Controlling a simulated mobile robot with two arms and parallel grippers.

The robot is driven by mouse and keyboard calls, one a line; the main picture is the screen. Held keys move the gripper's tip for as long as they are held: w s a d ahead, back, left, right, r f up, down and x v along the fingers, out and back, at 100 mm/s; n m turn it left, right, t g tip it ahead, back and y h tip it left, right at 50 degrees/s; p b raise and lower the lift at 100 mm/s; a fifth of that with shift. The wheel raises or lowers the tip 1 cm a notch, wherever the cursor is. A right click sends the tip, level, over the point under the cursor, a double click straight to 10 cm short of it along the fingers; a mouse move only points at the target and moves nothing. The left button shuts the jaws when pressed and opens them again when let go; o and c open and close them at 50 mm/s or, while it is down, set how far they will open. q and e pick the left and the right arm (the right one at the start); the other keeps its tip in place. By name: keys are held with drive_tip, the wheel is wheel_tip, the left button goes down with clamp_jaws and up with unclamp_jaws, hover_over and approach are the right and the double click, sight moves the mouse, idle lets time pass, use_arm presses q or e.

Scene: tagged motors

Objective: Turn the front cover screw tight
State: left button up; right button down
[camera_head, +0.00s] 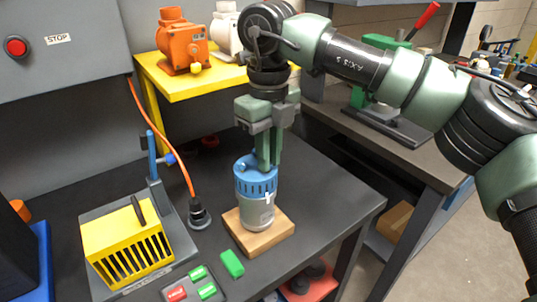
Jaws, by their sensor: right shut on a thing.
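A motor with a grey body (258,212) and a slotted blue front cover (256,180) stands upright on a wooden block (240,235) on the dark table. A small light tag hangs on its side. My right gripper (266,163) points straight down at the top of the blue cover. Its green fingers are close together, shut on the front cover screw, which they hide. My left gripper is not in view.
A yellow slotted box (128,243) with a blue post stands at left. An orange cable runs to a black plug (198,214). Red and green buttons (195,284) lie in front, with a green block (232,264). Orange (180,42) and white motors stand on a yellow shelf (184,85) behind.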

drive_tip(key=shift+w+r+m, duration=0.1)
drive_tip(key=shift+r+m, duration=0.05)
drive_tip(key=shift+m, duration=0.55)
idle(1.2)
drive_tip(key=c, duration=1.4)
unclamp_jaws()
drive_tip(key=shift+r, duration=3.85)
